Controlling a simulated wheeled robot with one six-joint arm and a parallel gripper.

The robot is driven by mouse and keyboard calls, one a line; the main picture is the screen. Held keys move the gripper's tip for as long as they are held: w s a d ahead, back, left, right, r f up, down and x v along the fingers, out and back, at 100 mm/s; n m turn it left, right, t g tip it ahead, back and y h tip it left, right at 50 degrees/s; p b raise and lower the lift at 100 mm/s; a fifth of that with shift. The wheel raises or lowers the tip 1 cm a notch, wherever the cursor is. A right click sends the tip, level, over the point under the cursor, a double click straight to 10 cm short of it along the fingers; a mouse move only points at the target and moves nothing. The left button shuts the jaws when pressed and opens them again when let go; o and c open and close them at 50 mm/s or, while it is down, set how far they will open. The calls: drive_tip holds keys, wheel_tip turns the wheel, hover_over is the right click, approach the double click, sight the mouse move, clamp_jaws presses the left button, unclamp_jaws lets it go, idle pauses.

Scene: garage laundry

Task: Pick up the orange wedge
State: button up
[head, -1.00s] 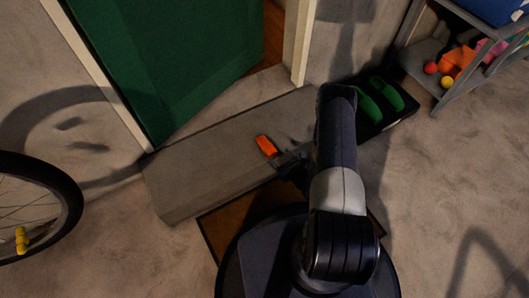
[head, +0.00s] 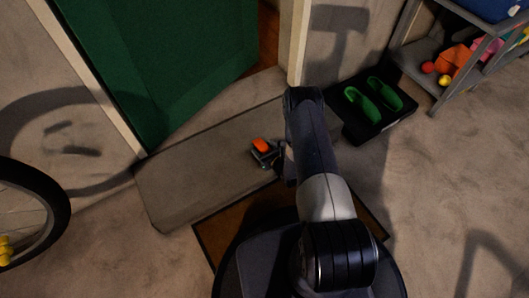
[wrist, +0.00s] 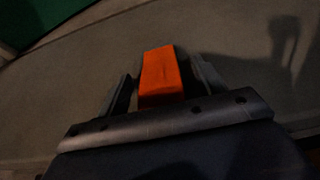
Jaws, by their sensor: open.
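The orange wedge (head: 260,145) lies on the grey step in front of the green door. In the wrist view the orange wedge (wrist: 161,75) sits between the two fingers, with a gap showing on each side. My gripper (head: 265,154) is open around the near part of the wedge, and its far end sticks out past the fingers. In the wrist view my gripper (wrist: 163,85) hides the wedge's near end. I cannot tell whether a finger touches it.
The grey step (head: 190,185) runs below the open green door (head: 165,70). A brown mat (head: 215,235) lies before it. A black tray (head: 370,130) with green shoes (head: 362,105) is at right, near a grey shelf (head: 425,80). A bicycle wheel (head: 45,215) stands at left.

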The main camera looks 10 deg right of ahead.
drive_tip(key=c, duration=1.1)
drive_tip(key=shift+o, duration=0.2)
drive_tip(key=shift+r, duration=0.1)
